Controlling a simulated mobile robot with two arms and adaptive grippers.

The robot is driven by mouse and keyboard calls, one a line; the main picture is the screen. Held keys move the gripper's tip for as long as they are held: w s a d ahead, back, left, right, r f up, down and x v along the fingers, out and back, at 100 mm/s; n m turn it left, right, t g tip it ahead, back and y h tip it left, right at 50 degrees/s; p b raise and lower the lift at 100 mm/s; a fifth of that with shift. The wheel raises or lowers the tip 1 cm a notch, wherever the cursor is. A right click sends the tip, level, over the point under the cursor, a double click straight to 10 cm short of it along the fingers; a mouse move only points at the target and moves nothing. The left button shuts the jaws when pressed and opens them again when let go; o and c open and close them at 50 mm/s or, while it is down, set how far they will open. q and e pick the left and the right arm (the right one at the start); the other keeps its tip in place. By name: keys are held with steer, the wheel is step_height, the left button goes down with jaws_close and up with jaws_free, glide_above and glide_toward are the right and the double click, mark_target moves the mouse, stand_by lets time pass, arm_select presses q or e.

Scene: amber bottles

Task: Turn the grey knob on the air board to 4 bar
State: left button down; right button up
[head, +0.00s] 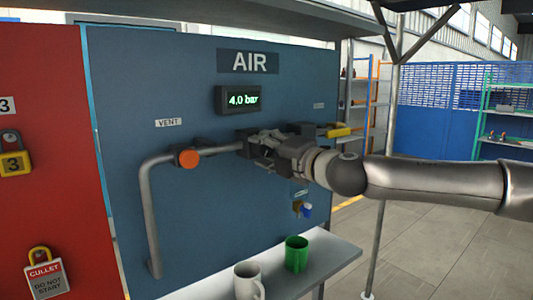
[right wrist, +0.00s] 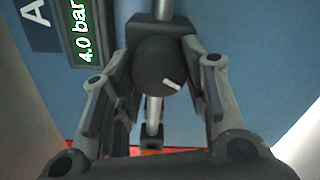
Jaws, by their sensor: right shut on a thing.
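The blue air board (head: 180,90) faces me, with a small display (head: 238,100) that reads 4.0 bar. It also reads 4.0 bar in the right wrist view (right wrist: 82,30). The dark grey round knob (right wrist: 160,62) with a white mark sits between the fingers of my right gripper (head: 262,148), which is shut on it. In the head view the gripper mostly hides the knob. My left gripper is not in view.
An orange knob (head: 188,158) sits on the grey pipe (head: 151,205), left of my gripper. A yellow handle (head: 338,132) is just right of it. A white mug (head: 248,282) and a green mug (head: 296,254) stand on the shelf (head: 335,258) below. A red panel (head: 45,110) with padlocks is at left.

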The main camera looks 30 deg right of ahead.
mark_target(267, 148)
stand_by(0.3)
steer(key=o, duration=1)
steer(key=shift+o, duration=0.2)
steer(key=shift+s, duration=0.1)
steer(key=shift+s+d+r, duration=0.1)
steer(key=shift+s+d, duration=0.1)
steer(key=shift+s, duration=1.55)
steer(key=s, duration=0.8)
steer(key=shift+s+d, duration=0.15)
steer(key=shift+d, duration=0.15)
